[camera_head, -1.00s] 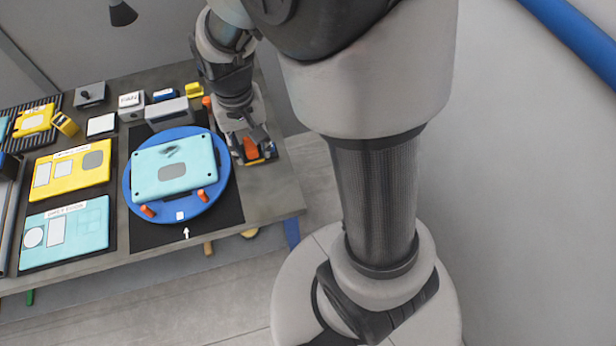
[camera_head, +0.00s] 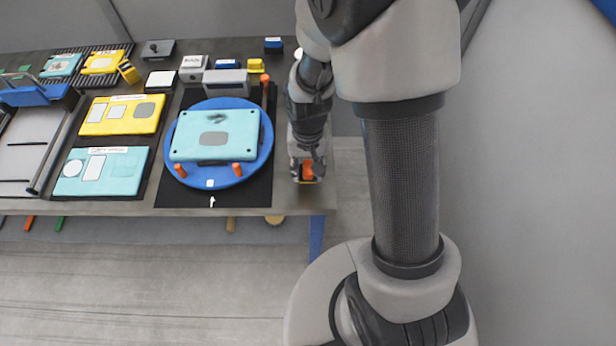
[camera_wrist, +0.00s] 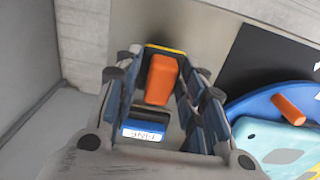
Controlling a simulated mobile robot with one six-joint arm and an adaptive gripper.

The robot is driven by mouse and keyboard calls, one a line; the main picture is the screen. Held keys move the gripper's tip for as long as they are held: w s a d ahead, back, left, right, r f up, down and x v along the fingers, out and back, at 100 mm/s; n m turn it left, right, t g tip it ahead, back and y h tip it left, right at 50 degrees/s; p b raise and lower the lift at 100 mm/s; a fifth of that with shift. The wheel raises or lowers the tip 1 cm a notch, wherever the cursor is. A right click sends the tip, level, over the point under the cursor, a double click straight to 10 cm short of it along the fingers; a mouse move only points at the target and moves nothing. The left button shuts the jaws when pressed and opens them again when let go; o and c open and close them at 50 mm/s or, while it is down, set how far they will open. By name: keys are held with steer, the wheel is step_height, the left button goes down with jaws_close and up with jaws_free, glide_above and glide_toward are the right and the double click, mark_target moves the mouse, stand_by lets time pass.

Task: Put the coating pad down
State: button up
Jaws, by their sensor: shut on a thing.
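My gripper (camera_head: 308,170) is at the right end of the bench, right of the blue round turntable (camera_head: 262,160). In the wrist view its fingers (camera_wrist: 165,95) are closed around an orange block-like grip (camera_wrist: 161,80). A dark base with a yellow far edge and a blue near edge with a white label (camera_wrist: 145,131) shows below the orange part; I take this to be the coating pad. The label is not readable. The fingers partly hide the pad, and I cannot tell whether its underside touches the bench.
A teal panel (camera_head: 240,125) lies on the turntable, beside orange pegs (camera_head: 237,169). Yellow (camera_head: 122,128) and teal (camera_head: 122,180) plates lie to the left. A grey block (camera_head: 226,84) and small boxes stand behind. The bench's right edge is close to my gripper.

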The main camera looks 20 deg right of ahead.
steer(key=shift+f+b, duration=0.6)
steer(key=shift+f, duration=1.5)
steer(key=shift+f, duration=0.1)
steer(key=o, duration=1)
step_height(320, 180, up, 12)
steer(key=p, duration=0.3)
steer(key=shift+r+p, duration=0.2)
steer(key=shift+p, duration=0.2)
step_height(320, 180, up, 7)
steer(key=s+t, duration=0.1)
steer(key=s, duration=0.1)
step_height(320, 180, up, 7)
steer(key=n+t, duration=0.1)
steer(key=n, duration=0.1)
glide_above(308, 177)
steer(key=s, duration=0.3)
steer(key=s+r+n+t, duration=0.1)
steer(key=s+r+t, duration=0.1)
steer(key=s+r, duration=0.4)
steer(key=s, duration=0.4)
steer(key=shift+d+r+n+t, duration=0.3)
steer(key=shift+d+r, duration=0.05)
steer(key=shift+d, duration=0.05)
